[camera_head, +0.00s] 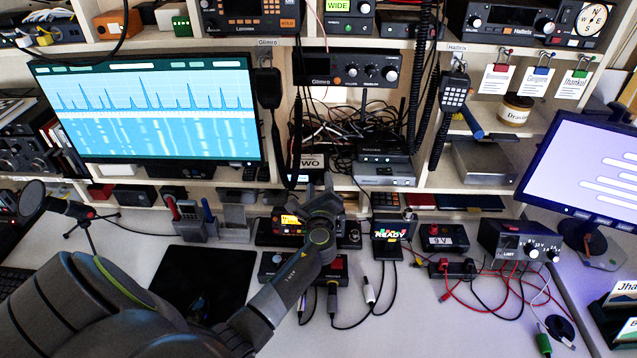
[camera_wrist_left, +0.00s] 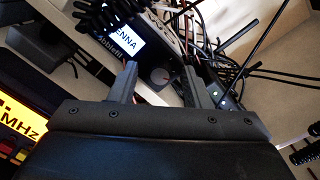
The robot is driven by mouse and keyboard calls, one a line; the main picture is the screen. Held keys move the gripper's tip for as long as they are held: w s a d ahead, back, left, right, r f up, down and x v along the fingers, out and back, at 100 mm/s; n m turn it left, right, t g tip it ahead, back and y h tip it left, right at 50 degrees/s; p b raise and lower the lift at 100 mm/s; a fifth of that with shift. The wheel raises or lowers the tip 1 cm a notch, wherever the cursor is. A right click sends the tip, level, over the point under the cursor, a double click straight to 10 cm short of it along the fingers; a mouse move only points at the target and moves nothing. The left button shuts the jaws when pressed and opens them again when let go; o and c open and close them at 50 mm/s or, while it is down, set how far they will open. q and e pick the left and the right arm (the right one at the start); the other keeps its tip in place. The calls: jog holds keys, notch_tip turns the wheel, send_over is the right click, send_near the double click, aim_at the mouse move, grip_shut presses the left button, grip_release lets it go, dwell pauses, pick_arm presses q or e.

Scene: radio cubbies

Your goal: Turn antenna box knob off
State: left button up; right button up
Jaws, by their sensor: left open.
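In the left wrist view a dark box with a lit label (camera_wrist_left: 125,38), whose readable part is "ENNA", stands ahead of my left gripper. Its round dark knob (camera_wrist_left: 160,76) shows between the two fingers, its pointer setting too small to tell. My left gripper (camera_wrist_left: 160,82) is open, one finger on each side of the knob; whether they touch it I cannot tell. In the head view my left gripper (camera_head: 326,186) reaches to the shelf's lower opening at the middle and hides most of the antenna box. My right gripper is not in view.
A radio with a yellow display (camera_head: 291,222) sits just below and left of the gripper; its "MHz" screen (camera_wrist_left: 18,118) shows in the wrist view. Cables (camera_head: 350,125) crowd the cubby behind. A monitor (camera_head: 150,108) stands left, and a "READY" box (camera_head: 390,234) right.

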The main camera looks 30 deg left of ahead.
pick_arm(q)
jog(key=shift+c, duration=0.4)
grip_shut()
jog(key=shift+f+n+b, duration=0.1)
jog(key=shift+n+b, duration=0.9)
jog(key=shift+n, duration=0.3)
jog(key=n+b, duration=0.1)
jog(key=n, duration=0.1)
jog(key=shift+n+b, duration=0.3)
jog(key=shift+b, duration=0.05)
jog(key=n+b, duration=0.2)
jog(key=n, duration=0.2)
jog(key=shift+s+n+h+b, duration=0.1)
jog(key=shift+n+h+b, duration=0.2)
jog(key=shift+b, duration=0.1)
jog(key=shift+n+b, duration=0.4)
jog(key=shift+n, duration=0.4)
